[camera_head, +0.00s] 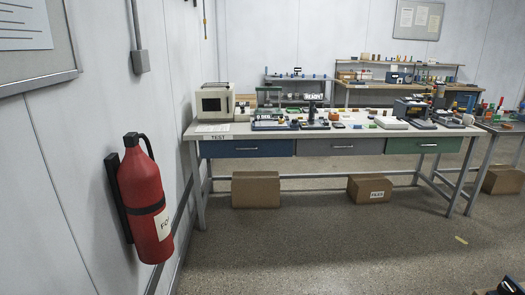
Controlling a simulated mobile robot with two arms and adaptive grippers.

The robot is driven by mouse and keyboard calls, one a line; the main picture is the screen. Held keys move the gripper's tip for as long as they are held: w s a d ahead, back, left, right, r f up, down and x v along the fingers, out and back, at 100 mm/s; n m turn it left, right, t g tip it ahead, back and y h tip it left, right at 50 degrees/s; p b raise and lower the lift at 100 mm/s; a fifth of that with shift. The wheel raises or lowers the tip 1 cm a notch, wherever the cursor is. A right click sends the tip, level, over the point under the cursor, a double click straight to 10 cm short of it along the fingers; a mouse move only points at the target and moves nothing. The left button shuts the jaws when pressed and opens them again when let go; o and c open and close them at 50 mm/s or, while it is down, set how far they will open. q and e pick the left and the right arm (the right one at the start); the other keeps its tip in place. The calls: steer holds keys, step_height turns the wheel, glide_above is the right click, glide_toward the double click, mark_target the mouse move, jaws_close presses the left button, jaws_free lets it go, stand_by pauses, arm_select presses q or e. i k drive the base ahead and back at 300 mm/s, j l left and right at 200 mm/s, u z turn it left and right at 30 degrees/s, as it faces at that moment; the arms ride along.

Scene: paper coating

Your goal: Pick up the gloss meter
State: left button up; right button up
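I cannot single out the gloss meter by sight from this distance. Several small instruments stand on the white-topped test table (222,131), including a dark device with blue (270,122) left of centre and a dark upright device (312,118) beside it. Small coloured pieces and a white stack (391,123) lie further right, near a dark boxy machine (412,109).
A red fire extinguisher (145,205) hangs on the left wall. Cardboard boxes (256,190) (369,189) sit under the table. Another bench (500,126) stands at the right and more benches behind. The grey floor in front of the table is open.

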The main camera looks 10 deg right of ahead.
mark_target(333, 117)
steer(key=i+z, duration=0.2)
steer(key=i, duration=0.65)
steer(key=i+j+z, duration=0.2)
steer(key=i, duration=0.65)
steer(key=i+l+z, duration=0.2)
steer(key=i, duration=0.4)
steer(key=i+l+z, duration=0.2)
steer(key=i, duration=0.45)
steer(key=i+l+z, duration=0.15)
steer(key=i, duration=0.5)
steer(key=i+l+u, duration=0.25)
steer(key=l, duration=0.4)
steer(key=i+l+u, duration=0.1)
steer(key=i+l, duration=0.15)
steer(key=i+l+u, duration=0.15)
steer(key=l, duration=0.3)
steer(key=i+l+u, duration=0.1)
steer(key=l, duration=0.25)
steer(key=l+u, duration=0.2)
steer(key=l, duration=0.35)
steer(key=k, duration=0.05)
